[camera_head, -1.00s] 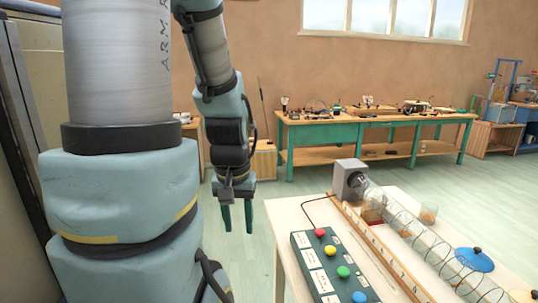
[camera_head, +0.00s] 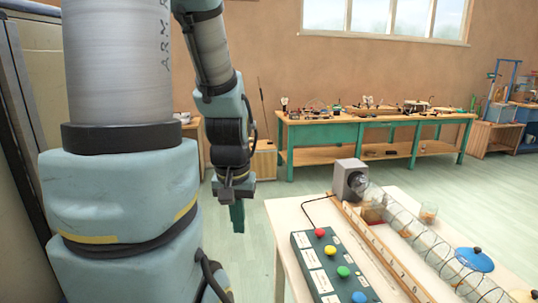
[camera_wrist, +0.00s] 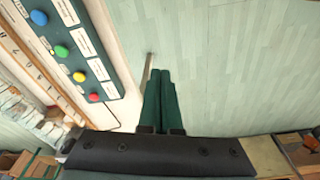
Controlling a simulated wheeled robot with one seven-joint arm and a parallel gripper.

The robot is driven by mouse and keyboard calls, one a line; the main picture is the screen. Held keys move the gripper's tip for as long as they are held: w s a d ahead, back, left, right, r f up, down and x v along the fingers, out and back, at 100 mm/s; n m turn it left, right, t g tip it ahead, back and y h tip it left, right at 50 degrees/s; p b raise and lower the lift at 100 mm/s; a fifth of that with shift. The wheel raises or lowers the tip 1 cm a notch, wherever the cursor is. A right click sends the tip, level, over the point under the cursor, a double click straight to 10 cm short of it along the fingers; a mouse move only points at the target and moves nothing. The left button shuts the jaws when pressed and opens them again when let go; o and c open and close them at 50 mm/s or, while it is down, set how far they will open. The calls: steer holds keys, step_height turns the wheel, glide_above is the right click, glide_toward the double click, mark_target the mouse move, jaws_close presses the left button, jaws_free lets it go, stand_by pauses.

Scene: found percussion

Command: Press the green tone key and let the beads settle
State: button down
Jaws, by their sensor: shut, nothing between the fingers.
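The green tone key (camera_head: 343,271) is a round knob on a dark key panel (camera_head: 309,246), in line with red, yellow and blue knobs. It also shows in the wrist view (camera_wrist: 61,51), at the upper left. A long clear tube (camera_head: 411,230) wound with wire lies beside the panel, with pale beads along its inside. My gripper (camera_head: 237,231) is shut and empty. It points down, left of the table and apart from the panel. Its green fingers lie together in the wrist view (camera_wrist: 162,75), over the floor beyond the table edge.
The white table (camera_head: 284,212) holds a grey box (camera_head: 350,180) at the tube's far end, a small cup of beads (camera_head: 428,212) and a blue lid (camera_head: 475,259). A green workbench (camera_head: 340,133) stands along the back wall. The floor between is clear.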

stand_by(0.6)
steer(key=m+t+y, duration=0.4)
steer(key=m+t, duration=0.3)
steer(key=m, duration=1.4)
glide_above(347, 272)
step_height(347, 272, down, 6)
steer(key=shift+r, duration=0.2)
steer(key=shift+f, duration=0.15)
step_height(347, 272, down, 8)
steer(key=b, duration=0.6)
steer(key=shift+f+b, duration=0.25)
steer(key=shift+b, duration=0.35)
steer(key=shift+f, duration=0.1)
